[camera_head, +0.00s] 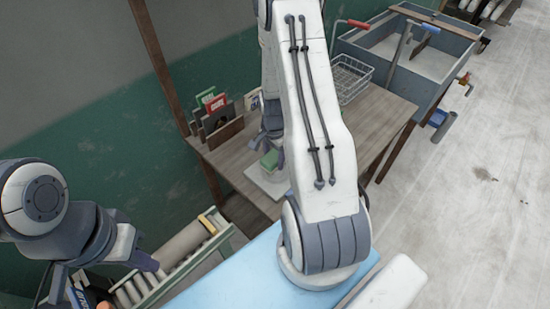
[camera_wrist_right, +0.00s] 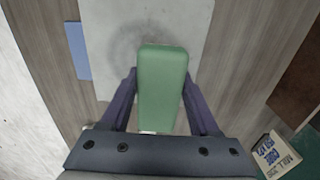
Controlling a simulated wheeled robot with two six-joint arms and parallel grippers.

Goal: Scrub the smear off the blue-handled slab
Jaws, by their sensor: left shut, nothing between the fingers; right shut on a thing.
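The pale grey slab (camera_wrist_right: 110,20) lies on the wooden table, with its blue handle (camera_wrist_right: 77,51) at its left edge in the wrist view. A dark grey smear (camera_wrist_right: 125,42) shows on the slab, partly hidden by the green block. My right gripper (camera_wrist_right: 160,95) is shut on the green block (camera_wrist_right: 163,70), which is over the smear; I cannot tell whether it touches. In the head view the green block (camera_head: 269,160) is over the slab (camera_head: 262,184), partly hidden by my right arm. My left gripper (camera_head: 147,263) is shut and empty, away from the table at lower left.
A wooden rack (camera_head: 222,130) with several books stands at the table's back left. A roller frame (camera_head: 180,262) stands below left. The floor at right is open.

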